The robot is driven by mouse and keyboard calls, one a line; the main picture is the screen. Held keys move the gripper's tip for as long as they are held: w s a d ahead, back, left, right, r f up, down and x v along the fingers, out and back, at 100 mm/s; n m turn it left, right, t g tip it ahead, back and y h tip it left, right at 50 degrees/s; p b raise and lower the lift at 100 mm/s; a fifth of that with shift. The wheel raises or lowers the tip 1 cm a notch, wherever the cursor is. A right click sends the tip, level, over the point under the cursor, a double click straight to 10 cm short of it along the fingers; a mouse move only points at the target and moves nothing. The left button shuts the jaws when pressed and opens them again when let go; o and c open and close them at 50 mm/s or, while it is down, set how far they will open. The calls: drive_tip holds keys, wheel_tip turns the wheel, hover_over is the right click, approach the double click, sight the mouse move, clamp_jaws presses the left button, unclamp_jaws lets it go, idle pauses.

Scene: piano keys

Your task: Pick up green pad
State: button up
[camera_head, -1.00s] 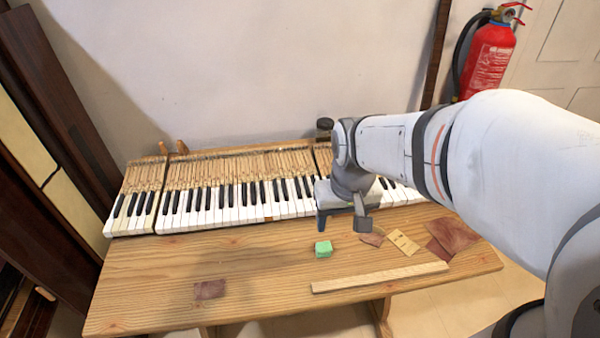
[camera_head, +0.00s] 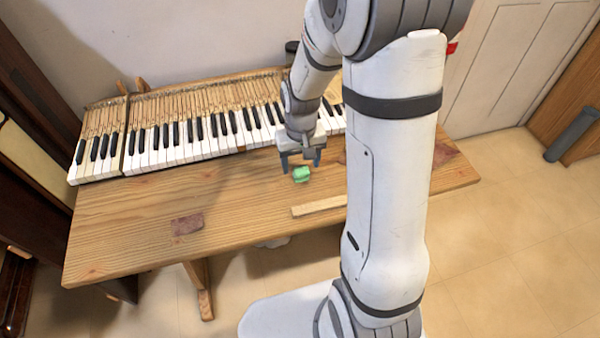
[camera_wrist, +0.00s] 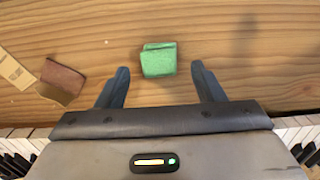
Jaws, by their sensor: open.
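The green pad (camera_head: 301,174) is a small block on the wooden table, in front of the piano keys. My gripper (camera_head: 302,165) is open and empty, just behind the pad in the head view. In the wrist view, the green pad (camera_wrist: 158,60) lies just beyond the fingertips, roughly centred between the two spread fingers of my gripper (camera_wrist: 160,72). I cannot tell the exact height of the fingertips above the table.
The piano keyboard (camera_head: 180,140) runs along the back of the wooden table (camera_head: 120,220). A light wooden strip (camera_head: 318,206) lies in front of the pad. A dark reddish patch (camera_head: 187,224) lies at left. Brown pieces (camera_wrist: 62,78) lie left of the pad in the wrist view.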

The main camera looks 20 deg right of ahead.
sight(301, 169)
wheel_tip(301, 169, down, 2)
drive_tip(key=shift+f, duration=0.15)
drive_tip(key=c, duration=1.1)
wheel_tip(301, 169, up, 10)
drive_tip(key=shift+r+p, duration=0.1)
drive_tip(key=shift+p, duration=0.2)
